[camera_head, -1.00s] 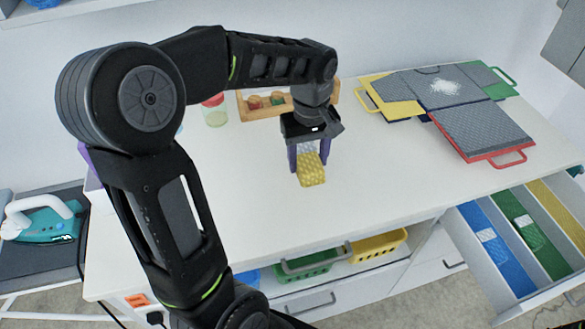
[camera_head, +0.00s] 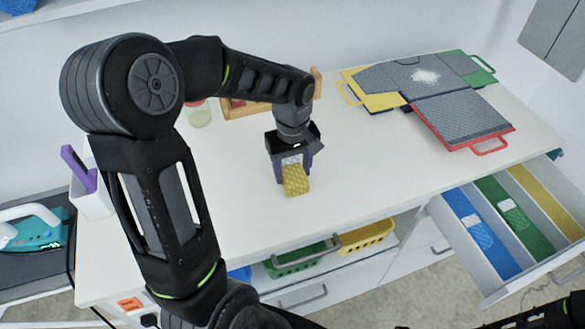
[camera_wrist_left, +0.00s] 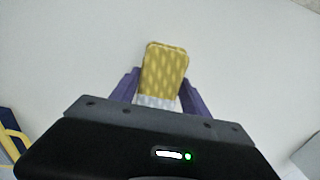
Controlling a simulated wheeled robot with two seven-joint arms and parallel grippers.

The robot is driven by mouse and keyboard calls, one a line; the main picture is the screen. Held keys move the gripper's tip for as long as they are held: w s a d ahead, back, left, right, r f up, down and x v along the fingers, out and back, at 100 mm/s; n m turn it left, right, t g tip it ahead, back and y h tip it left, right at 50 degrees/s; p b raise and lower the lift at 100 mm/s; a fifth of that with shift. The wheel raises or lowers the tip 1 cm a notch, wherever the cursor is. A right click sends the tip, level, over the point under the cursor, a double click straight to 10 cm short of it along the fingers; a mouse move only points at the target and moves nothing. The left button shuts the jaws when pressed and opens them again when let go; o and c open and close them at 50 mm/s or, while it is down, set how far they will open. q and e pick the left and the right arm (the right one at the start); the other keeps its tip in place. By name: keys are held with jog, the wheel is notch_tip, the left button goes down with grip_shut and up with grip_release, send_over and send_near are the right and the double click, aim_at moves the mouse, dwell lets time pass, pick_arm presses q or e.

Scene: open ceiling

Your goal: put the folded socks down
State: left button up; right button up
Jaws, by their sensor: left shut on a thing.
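The folded socks (camera_head: 296,182) are a small yellow patterned bundle with a pale grey-white part near the fingers. My left gripper (camera_head: 292,165) is shut on them, with a purple finger on each side, over the middle of the white table (camera_head: 370,165). In the left wrist view the socks (camera_wrist_left: 165,70) stick out beyond the two purple fingers (camera_wrist_left: 157,92), with bare table behind them. I cannot tell whether the socks touch the table. My right gripper is not in view.
A folding board (camera_head: 425,90) with coloured handles lies at the back right. An open drawer (camera_head: 490,285) with blue, green and yellow compartments juts out at the right. A wooden box (camera_head: 240,110) and a jar (camera_head: 199,116) stand behind my left arm. The table's middle right is clear.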

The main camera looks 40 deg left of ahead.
aim_at(292, 169)
pick_arm(q)
jog(key=shift+f, duration=0.1)
jog(key=shift+f, duration=0.15)
jog(key=o, duration=1.3)
jog(key=shift+o, duration=0.2)
jog(key=shift+r, duration=0.25)
notch_tip(292, 169, up, 12)
jog(key=b, duration=0.1)
